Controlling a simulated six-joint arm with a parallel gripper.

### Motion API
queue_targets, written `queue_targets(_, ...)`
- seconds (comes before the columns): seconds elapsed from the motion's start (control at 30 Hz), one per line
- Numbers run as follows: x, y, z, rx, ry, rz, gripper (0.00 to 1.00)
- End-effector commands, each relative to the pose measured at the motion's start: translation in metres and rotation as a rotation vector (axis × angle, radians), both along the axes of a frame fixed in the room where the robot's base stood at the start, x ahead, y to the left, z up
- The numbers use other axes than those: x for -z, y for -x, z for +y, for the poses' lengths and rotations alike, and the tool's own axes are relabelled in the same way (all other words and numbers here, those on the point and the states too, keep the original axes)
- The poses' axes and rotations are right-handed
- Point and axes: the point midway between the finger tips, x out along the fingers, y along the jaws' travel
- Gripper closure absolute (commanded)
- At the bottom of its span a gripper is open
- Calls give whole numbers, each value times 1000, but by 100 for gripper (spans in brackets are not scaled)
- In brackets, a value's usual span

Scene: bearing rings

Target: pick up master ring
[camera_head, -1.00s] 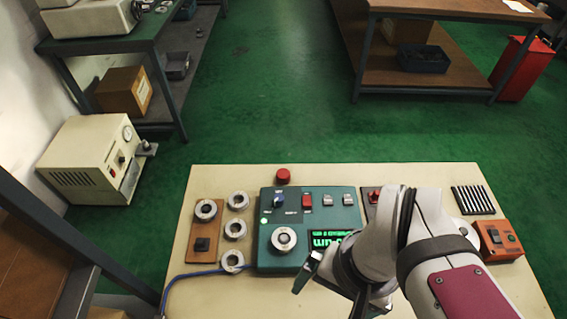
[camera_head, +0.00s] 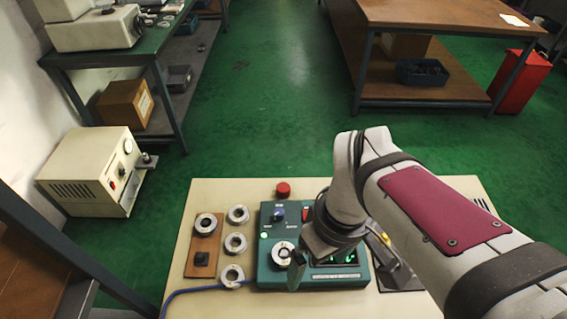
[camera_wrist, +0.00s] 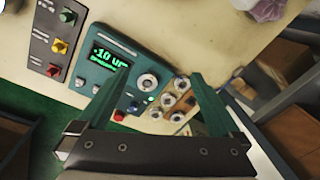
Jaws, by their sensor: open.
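Several similar silver rings are in view, and no readable label marks the master ring. One ring (camera_head: 206,222) lies on a brown wooden board (camera_head: 201,244), also seen in the wrist view (camera_wrist: 178,117). Three loose rings, including the middle one (camera_head: 235,243), stand in a column between board and teal gauge (camera_head: 268,221). Another ring (camera_head: 282,254) sits on the gauge and shows in the wrist view (camera_wrist: 147,82). My gripper (camera_wrist: 157,76) is open and empty, above the gauge. In the head view its visible finger partly overlaps the gauge ring.
A red button (camera_head: 283,190) stands behind the gauge. A blue cable (camera_head: 190,293) runs along the table's left front. My arm hides much of the table's right side. The gauge display is lit green.

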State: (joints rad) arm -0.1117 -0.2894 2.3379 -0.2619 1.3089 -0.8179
Motion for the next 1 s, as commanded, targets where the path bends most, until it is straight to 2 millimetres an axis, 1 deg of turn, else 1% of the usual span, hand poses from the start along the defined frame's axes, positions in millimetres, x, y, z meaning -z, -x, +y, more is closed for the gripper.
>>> queue_targets(0.03,1,-21,8,-271,10,-17,0)
queue_targets(0.07,3,-35,12,-457,18,-32,0)
queue_targets(0.1,5,-51,19,-691,25,-49,0)
queue_targets(0.2,13,-84,36,-1173,40,-76,0)
queue_targets(0.3,20,-103,47,-1469,48,-87,0)
queue_targets(0.37,23,-108,51,-1558,49,-91,0)
queue_targets(0.43,32,-110,52,-1598,50,-90,0)
queue_targets(0.47,39,-110,52,-1602,50,-89,0)
queue_targets(0.6,81,-108,51,-1600,48,-86,0)
queue_targets(0.7,107,-108,51,-1597,47,-87,0)
queue_targets(0.8,122,-109,51,-1596,50,-90,0)
queue_targets(0.87,129,-109,51,-1595,50,-90,0)
queue_targets(1.0,156,-107,50,-1595,48,-88,0)
